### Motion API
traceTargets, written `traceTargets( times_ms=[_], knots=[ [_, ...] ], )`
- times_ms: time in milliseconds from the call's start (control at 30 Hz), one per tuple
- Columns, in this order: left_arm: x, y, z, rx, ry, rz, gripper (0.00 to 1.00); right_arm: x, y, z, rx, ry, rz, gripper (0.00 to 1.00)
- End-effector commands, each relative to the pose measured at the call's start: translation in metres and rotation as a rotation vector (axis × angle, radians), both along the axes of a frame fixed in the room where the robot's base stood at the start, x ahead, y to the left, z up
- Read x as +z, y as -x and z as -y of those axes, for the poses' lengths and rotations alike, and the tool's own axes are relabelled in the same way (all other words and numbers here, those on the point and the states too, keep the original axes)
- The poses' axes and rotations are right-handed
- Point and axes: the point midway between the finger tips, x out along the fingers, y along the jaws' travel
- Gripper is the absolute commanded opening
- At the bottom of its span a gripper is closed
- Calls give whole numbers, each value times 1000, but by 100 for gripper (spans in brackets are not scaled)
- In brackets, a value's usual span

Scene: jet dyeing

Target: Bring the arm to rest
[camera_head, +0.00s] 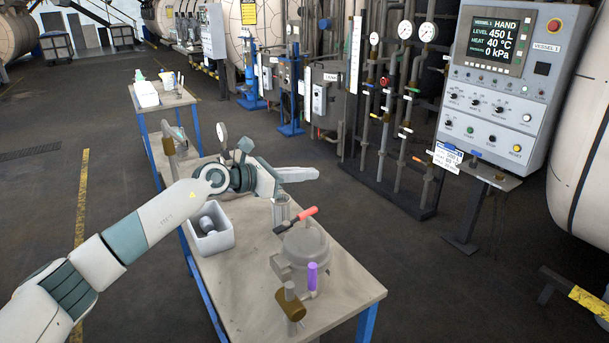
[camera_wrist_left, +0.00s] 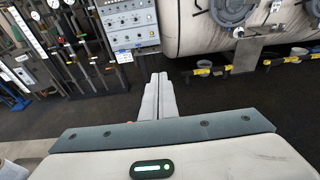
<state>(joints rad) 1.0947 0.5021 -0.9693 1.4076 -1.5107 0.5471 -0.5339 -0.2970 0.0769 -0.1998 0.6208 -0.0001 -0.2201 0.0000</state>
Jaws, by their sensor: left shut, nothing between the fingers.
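My left arm comes in from the left in the head view and reaches over the workbench (camera_head: 345,290). My left gripper (camera_head: 312,174) is above the bench, pointing right toward the pipes. Its fingers are together with nothing between them. In the left wrist view the shut fingers (camera_wrist_left: 159,88) point away over dark floor toward the control panel and a large vessel. My right gripper does not show in either view.
On the bench are a grey lidded pot (camera_head: 302,245) with a red handle, a metal cup (camera_head: 281,208), and a white bin (camera_head: 210,232). A control panel (camera_head: 500,90) and pipes with gauges (camera_head: 405,30) stand to the right. Dark floor lies between them.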

Motion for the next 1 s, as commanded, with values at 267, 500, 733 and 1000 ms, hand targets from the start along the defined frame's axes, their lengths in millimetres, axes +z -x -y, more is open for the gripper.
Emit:
traceTargets(
  times_ms=[267, 500, 733, 1000],
  knots=[
    [11, 1, -2, 1, 0, -2, 0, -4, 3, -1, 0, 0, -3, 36],
    [11, 1, -2, 0, 1, -2, 0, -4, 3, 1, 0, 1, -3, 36],
    [9, 11, 10, -6, 83, -26, 0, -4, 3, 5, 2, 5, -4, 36],
    [10, 50, 38, 14, 488, -163, 0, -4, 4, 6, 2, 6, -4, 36]
  ],
)
